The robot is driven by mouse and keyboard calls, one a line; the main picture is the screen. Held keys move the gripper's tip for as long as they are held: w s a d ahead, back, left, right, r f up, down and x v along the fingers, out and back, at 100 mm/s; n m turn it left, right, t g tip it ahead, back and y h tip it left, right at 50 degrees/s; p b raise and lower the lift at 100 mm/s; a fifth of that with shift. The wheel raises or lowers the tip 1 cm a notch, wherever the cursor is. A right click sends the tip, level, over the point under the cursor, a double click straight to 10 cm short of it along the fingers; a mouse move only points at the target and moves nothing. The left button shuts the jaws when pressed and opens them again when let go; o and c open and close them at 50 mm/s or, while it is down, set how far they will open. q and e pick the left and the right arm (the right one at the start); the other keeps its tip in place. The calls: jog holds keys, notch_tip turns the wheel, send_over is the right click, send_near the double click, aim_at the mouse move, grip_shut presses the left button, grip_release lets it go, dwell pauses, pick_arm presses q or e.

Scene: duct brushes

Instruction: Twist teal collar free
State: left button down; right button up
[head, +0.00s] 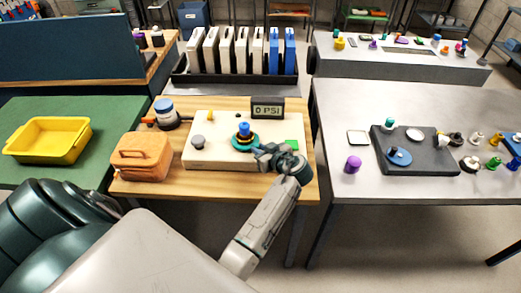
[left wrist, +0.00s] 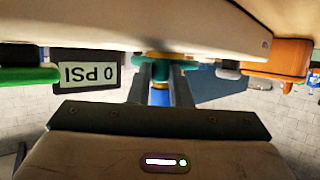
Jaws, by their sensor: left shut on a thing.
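The teal collar (head: 237,146) sits around the base of a blue and yellow fitting (head: 244,130) on the cream panel (head: 215,160). My left gripper (head: 258,149) reaches in from the right side of the fitting and is shut on the teal collar. In the left wrist view, which is upside down, the collar (left wrist: 160,70) shows between the two fingers, with the blue part of the fitting (left wrist: 160,97) beyond. The fingers hide part of the collar. My right gripper is not in view.
A display (head: 267,110) reading 0 PSI stands behind the panel. An orange case (head: 140,157) and a blue-topped canister (head: 165,113) stand left.

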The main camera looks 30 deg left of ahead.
pick_arm(q)
jog(key=shift+w+f+n+g+b, duration=0.3)
jog(key=shift+n+g+b, duration=0.1)
jog(key=shift+b, duration=0.6)
jog(key=shift+w+d+r+n+g+y+b, duration=0.1)
jog(key=shift+w+r+n+g+y+b, duration=0.15)
jog(key=shift+g+b, duration=0.2)
jog(key=c, duration=1.3)
grip_release()
